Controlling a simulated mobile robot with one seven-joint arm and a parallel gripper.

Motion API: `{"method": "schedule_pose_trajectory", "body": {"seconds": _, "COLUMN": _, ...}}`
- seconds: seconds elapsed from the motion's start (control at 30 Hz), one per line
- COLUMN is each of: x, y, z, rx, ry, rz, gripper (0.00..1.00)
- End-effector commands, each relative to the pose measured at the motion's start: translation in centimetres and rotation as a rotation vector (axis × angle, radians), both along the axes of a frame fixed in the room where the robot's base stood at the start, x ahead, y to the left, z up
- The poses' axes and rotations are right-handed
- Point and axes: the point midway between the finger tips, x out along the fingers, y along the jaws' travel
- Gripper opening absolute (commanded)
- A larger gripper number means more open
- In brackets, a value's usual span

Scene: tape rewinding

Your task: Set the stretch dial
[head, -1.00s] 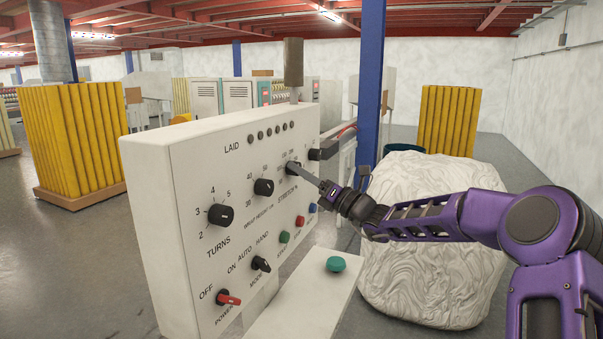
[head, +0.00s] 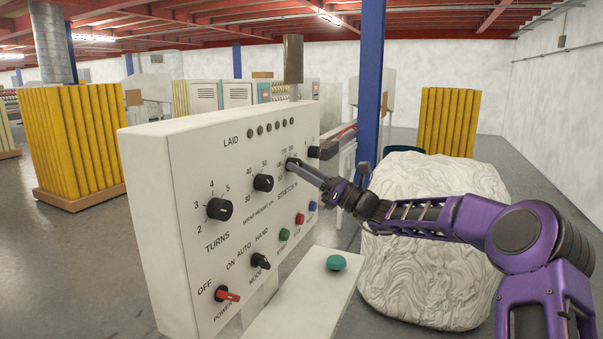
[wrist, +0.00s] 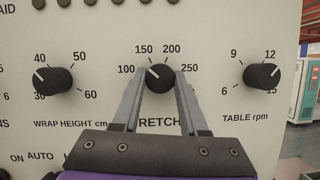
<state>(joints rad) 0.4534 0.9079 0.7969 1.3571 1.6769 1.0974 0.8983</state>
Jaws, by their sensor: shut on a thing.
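The stretch dial (wrist: 159,77) is a round black knob on the white control panel (head: 160,230), labelled STRETCH with marks 100, 150, 200 and 250. In the wrist view its pale pointer line appears to aim up and left, between 100 and 150; the exact reading is hard to tell. My gripper (wrist: 160,82) is shut on this knob, one grey finger on each side of it. In the head view my gripper (head: 293,164) reaches the panel from the right, and its fingers hide much of the dial. The fingers partly cover the STRETCH label.
The wrap height dial (wrist: 52,81) is left of the stretch dial and the table rpm dial (wrist: 262,77) right. Coloured buttons (head: 299,219) sit below. A shelf with a green button (head: 337,262) juts out underneath. A white wrapped bale (head: 425,280) stands beneath my arm.

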Motion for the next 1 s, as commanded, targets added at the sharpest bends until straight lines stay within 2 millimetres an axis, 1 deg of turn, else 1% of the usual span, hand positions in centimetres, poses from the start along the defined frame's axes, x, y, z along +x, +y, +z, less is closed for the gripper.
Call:
{"method": "schedule_pose_trajectory", "body": {"seconds": 0.2, "x": 0.16, "y": -0.07, "z": -0.14, "rx": -0.060, "ry": -0.168, "rz": 0.000, "gripper": 0.00}}
{"method": "schedule_pose_trajectory", "body": {"seconds": 0.5, "x": 0.24, "y": -0.12, "z": -0.06, "rx": -0.119, "ry": -0.327, "rz": 0.000, "gripper": 0.00}}
{"method": "schedule_pose_trajectory", "body": {"seconds": 0.7, "x": 0.24, "y": -0.11, "z": -0.02, "rx": -0.138, "ry": -0.379, "rz": 0.000, "gripper": 0.00}}
{"method": "schedule_pose_trajectory", "body": {"seconds": 1.0, "x": 0.22, "y": -0.10, "z": 0.02, "rx": -0.143, "ry": -0.394, "rz": 0.001, "gripper": 0.00}}
